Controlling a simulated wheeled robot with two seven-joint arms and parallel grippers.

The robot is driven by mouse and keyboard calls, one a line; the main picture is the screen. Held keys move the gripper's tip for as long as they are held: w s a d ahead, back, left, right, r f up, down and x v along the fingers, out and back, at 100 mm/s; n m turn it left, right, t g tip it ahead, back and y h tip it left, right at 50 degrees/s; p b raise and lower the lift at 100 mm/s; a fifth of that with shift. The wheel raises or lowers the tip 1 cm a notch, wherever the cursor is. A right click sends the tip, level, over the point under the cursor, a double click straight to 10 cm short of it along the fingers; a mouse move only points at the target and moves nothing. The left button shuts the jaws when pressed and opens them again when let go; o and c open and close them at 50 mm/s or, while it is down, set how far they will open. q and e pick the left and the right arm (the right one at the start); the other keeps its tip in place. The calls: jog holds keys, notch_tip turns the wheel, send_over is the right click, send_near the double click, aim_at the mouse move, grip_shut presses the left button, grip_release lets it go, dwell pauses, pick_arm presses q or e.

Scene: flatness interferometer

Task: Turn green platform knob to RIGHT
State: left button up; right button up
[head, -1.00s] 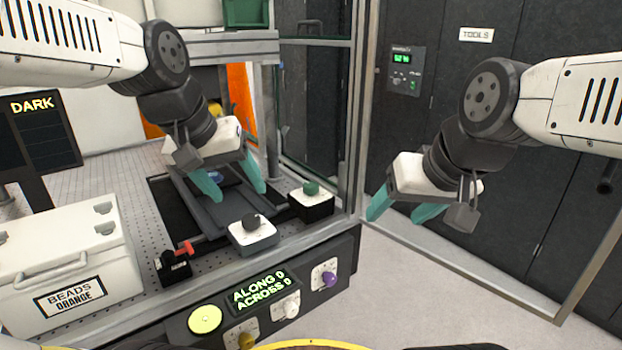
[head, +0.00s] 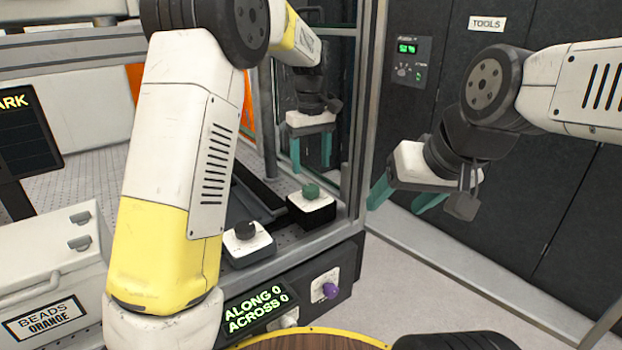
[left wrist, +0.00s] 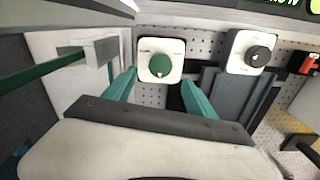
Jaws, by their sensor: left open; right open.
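The green platform knob (head: 311,190) sits on a white-topped black box (head: 312,212) near the right corner of the bench. In the left wrist view the green knob (left wrist: 159,64) shows on its white square plate, with a small mark at its lower edge. My left gripper (head: 312,165) is open and empty, just behind and above the knob. In the left wrist view its teal fingers (left wrist: 158,85) stand on either side of the knob's plate, apart from the knob. My right gripper (head: 400,205) is open and empty, out to the right of the bench.
A black knob on a white box (head: 247,240) stands left of the green one. A purple knob (head: 330,290) is on the front panel beside the ALONG/ACROSS display (head: 256,309). A metal frame post (head: 362,130) rises close to the right of the green knob's box.

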aim_at(311, 187)
pick_arm(q)
notch_tip(311, 187, down, 7)
jog(key=shift+f, duration=0.1)
dwell(0.3)
jog(key=shift+c, duration=0.5)
jog(key=c, duration=1.3)
